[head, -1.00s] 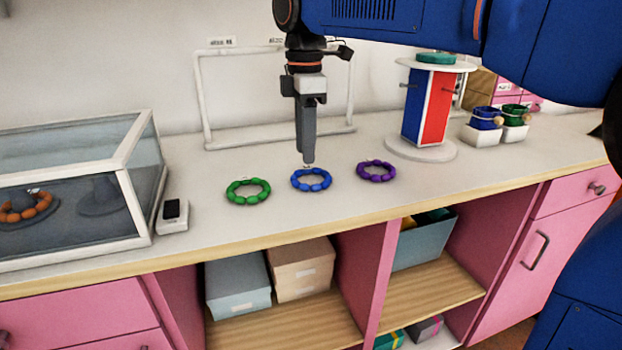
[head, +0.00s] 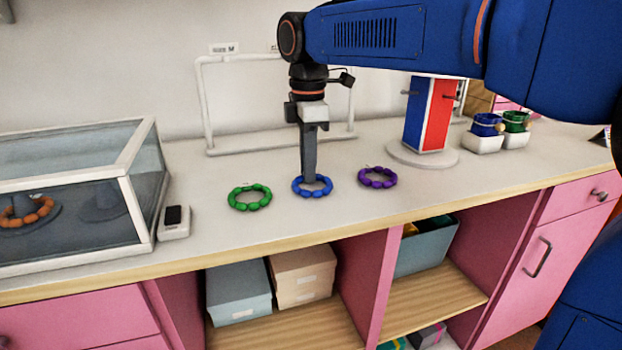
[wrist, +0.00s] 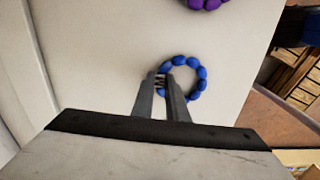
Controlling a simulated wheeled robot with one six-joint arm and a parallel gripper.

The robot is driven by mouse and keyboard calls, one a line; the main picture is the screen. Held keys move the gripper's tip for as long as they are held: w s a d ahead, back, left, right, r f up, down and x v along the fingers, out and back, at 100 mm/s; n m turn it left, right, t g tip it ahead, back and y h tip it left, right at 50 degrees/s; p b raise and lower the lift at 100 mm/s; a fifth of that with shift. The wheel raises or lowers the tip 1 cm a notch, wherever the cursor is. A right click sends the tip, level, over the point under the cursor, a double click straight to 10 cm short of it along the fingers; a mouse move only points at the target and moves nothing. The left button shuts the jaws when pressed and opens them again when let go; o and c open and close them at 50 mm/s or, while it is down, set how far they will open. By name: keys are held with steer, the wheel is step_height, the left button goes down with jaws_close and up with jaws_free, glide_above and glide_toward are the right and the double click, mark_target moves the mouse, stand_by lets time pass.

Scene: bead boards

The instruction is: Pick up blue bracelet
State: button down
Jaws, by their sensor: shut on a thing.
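The blue bracelet (head: 318,190) is a ring of blue beads lying on the counter, between a green bracelet (head: 250,197) on the left and a purple bracelet (head: 377,178) on the right. My gripper (head: 309,178) points straight down at the far side of the blue bracelet. In the wrist view my gripper (wrist: 166,82) is shut on the left part of the ring of the blue bracelet (wrist: 203,82), and its fingers hide the beads between them. The bracelet appears to rest on the counter.
A glass case (head: 125,180) with an orange bracelet inside stands at the left, beside a small white device (head: 174,222). A white rack (head: 205,110) stands behind. A red and blue display column (head: 430,115) and small pots stand at the right. The counter's front edge is near the bracelets.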

step_height(320, 180, up, 10)
stand_by(0.6)
stand_by(0.4)
